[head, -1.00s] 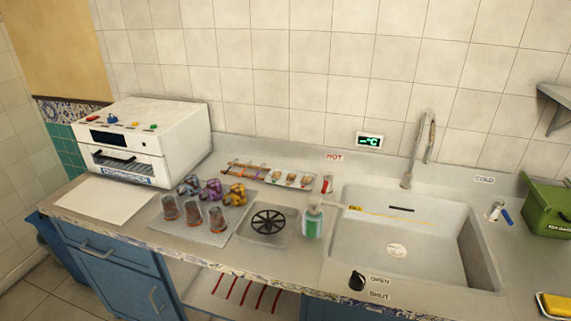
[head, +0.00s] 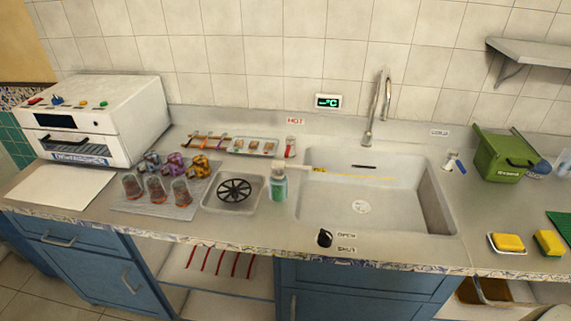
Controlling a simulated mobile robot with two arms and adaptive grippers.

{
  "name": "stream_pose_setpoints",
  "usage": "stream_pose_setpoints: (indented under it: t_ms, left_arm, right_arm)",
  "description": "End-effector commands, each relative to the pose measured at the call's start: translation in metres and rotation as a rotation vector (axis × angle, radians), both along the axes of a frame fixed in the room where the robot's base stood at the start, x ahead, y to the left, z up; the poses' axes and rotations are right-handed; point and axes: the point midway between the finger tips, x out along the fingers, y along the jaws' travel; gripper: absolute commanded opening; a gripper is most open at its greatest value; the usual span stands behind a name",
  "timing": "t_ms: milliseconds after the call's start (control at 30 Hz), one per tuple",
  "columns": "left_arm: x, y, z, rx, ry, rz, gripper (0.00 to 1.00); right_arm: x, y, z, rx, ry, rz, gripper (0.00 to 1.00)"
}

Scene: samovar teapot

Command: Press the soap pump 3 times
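The soap pump bottle (head: 278,187) stands upright on the counter at the left edge of the sink. It holds green liquid, and its pale pump head (head: 281,168) has a spout pointing right toward the basin. Nothing touches it. Neither of my grippers is visible in the head view.
The sink (head: 375,205) with its tall faucet (head: 377,110) lies right of the bottle. A tray with a black round grate (head: 235,190) and several glasses (head: 156,188) stand to its left. A black knob (head: 324,238) is in front. Yellow sponges (head: 508,242) and a green bin (head: 500,157) are at right.

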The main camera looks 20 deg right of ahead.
Motion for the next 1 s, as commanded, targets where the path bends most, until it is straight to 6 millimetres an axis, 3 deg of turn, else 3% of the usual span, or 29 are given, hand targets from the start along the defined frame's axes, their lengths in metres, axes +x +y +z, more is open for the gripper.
stream_pose_setpoints:
  t_ms: [33,267,1000]
  left_arm:
    - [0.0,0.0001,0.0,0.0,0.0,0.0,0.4]
    - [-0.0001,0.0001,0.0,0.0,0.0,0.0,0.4]
    - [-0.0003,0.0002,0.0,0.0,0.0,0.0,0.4]
  right_arm:
    - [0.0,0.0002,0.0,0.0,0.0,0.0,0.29]
    - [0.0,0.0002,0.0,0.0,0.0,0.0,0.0]
    - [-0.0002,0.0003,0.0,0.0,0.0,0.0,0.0]
